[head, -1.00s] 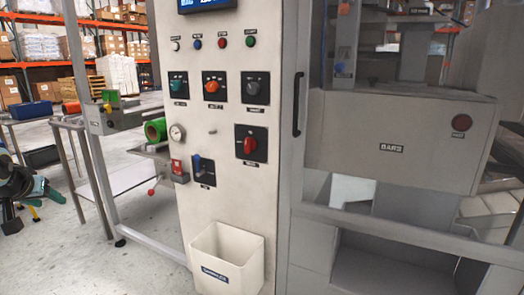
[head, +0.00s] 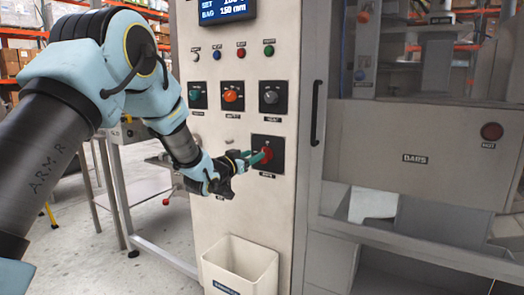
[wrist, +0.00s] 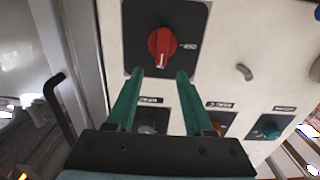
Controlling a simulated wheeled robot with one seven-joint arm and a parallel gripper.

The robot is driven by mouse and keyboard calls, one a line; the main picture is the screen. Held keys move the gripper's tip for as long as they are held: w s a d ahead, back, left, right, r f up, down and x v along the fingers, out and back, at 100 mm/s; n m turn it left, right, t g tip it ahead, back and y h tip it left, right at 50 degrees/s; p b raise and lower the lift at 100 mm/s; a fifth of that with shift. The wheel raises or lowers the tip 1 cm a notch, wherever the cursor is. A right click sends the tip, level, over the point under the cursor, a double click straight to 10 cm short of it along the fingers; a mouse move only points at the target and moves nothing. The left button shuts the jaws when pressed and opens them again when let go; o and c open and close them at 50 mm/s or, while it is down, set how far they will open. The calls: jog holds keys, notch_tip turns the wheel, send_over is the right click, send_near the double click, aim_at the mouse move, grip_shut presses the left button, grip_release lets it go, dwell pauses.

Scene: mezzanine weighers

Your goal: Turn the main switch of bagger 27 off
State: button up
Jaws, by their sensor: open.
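The red rotary switch (head: 267,155) sits on a black square plate low on the pale cabinet front; the label below it is too small to read. In the wrist view the red knob (wrist: 162,45) shows a white pointer mark and lies just beyond the fingertips. My gripper (head: 258,157) reaches in from the left with its teal fingers pointing at the knob. In the wrist view my gripper (wrist: 158,73) is open, one finger toward each side of the knob. I cannot tell whether the fingers touch it. The fingers partly hide the knob in the head view.
Above are a green knob (head: 197,95), an orange knob (head: 231,96) and a grey knob (head: 270,97), with small buttons higher up. A black door handle (head: 316,112) is to the right. A white bin (head: 240,262) hangs below.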

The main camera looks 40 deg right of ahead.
aim_at(262, 150)
jog(key=p+x, duration=0.1)
jog(key=x, duration=0.4)
jog(key=shift+w+d, duration=0.15)
jog(key=shift+d, duration=0.2)
jog(key=shift+c, duration=0.2)
grip_shut()
